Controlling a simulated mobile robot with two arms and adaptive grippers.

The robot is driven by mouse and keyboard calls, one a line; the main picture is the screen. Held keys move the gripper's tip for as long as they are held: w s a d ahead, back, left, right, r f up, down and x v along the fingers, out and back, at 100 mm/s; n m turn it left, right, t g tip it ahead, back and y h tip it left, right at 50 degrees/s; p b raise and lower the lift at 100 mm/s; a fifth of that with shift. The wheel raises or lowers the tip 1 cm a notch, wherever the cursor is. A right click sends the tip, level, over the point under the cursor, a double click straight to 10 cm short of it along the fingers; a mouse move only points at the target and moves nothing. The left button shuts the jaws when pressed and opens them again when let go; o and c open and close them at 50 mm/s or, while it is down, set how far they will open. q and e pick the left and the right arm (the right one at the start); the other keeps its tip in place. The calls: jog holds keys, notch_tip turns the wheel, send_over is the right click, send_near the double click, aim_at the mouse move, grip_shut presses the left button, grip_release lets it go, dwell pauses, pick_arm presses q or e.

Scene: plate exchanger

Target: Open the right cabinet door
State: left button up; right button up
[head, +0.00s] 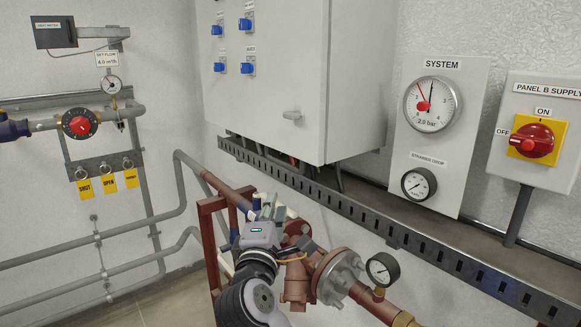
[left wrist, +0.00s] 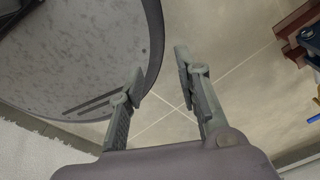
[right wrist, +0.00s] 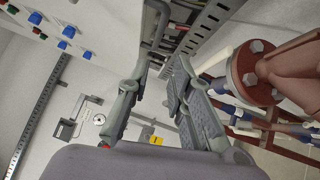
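The grey cabinet (head: 270,60) hangs on the wall in the upper middle of the head view. Its front, with several blue switches, looks closed. A small light handle (head: 292,114) sits low on the right part of the front. My right gripper (head: 268,206) is below the cabinet, over the pipework, apart from the handle. In the right wrist view its fingers (right wrist: 158,95) are spread with nothing between them. The cabinet front (right wrist: 85,30) shows there at the upper left. My left gripper (left wrist: 160,95) is open and empty above the floor, out of the head view.
A slotted cable tray (head: 400,235) runs under the cabinet. Red pipes with a flange (head: 340,277) and a small gauge (head: 383,269) lie below it. The SYSTEM gauge panel (head: 440,140) and PANEL B SUPPLY box (head: 540,165) are to the right. Free floor (head: 165,305) shows at lower left.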

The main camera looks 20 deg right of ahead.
jog(key=p+x, duration=0.4)
jog(key=x, duration=1.3)
jog(key=shift+w+p, duration=0.3)
jog(key=shift+w, duration=0.05)
jog(key=shift+r, duration=0.15)
jog(key=shift+c, duration=0.5)
grip_shut()
